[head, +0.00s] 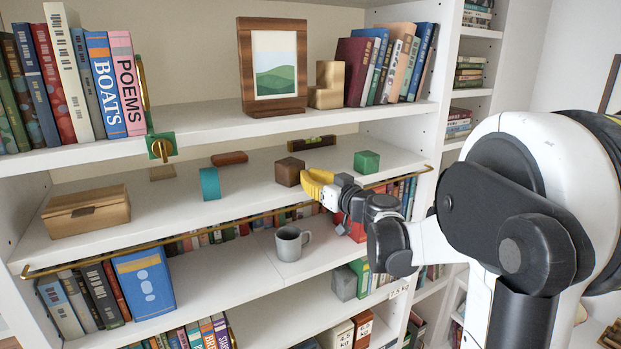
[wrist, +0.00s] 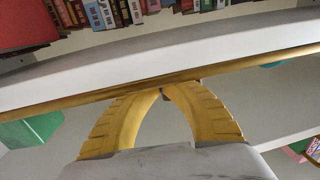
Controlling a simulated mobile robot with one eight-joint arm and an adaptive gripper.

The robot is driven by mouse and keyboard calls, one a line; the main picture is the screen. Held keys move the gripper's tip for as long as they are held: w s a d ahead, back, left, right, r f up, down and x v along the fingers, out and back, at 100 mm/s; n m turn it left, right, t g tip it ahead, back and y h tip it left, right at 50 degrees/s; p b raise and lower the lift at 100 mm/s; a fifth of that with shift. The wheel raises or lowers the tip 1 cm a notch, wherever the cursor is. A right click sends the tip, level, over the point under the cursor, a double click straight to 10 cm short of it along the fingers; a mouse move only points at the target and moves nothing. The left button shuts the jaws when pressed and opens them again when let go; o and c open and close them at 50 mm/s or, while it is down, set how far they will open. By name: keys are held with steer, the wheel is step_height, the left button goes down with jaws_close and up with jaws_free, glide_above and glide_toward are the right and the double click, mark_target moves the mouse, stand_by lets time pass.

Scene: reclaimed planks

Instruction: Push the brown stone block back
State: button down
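The brown stone block (head: 289,171) is a dark brown cube on the middle shelf (head: 240,205), in the head view. My gripper (head: 312,183) has yellow fingers and is just right of the block and nearer the shelf's front, very close to it. I cannot tell whether they touch. In the wrist view my gripper's fingertips (wrist: 163,92) meet, with nothing clearly held between them. The block is mostly or wholly hidden there behind the fingers.
A green block (head: 367,161) stands right of the brown one, a spirit level (head: 311,143) behind it. A brass rail (head: 160,243) runs along the shelf's front edge.

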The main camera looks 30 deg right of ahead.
steer(key=shift+w+a+b, duration=0.2)
steer(key=shift+w, duration=0.95)
steer(key=shift+w+a+b, duration=0.15)
steer(key=shift+w, duration=0.95)
steer(key=shift+s+d, duration=0.15)
steer(key=shift+s, duration=0.9)
steer(key=shift+s+d, duration=0.15)
steer(key=shift+s, duration=0.85)
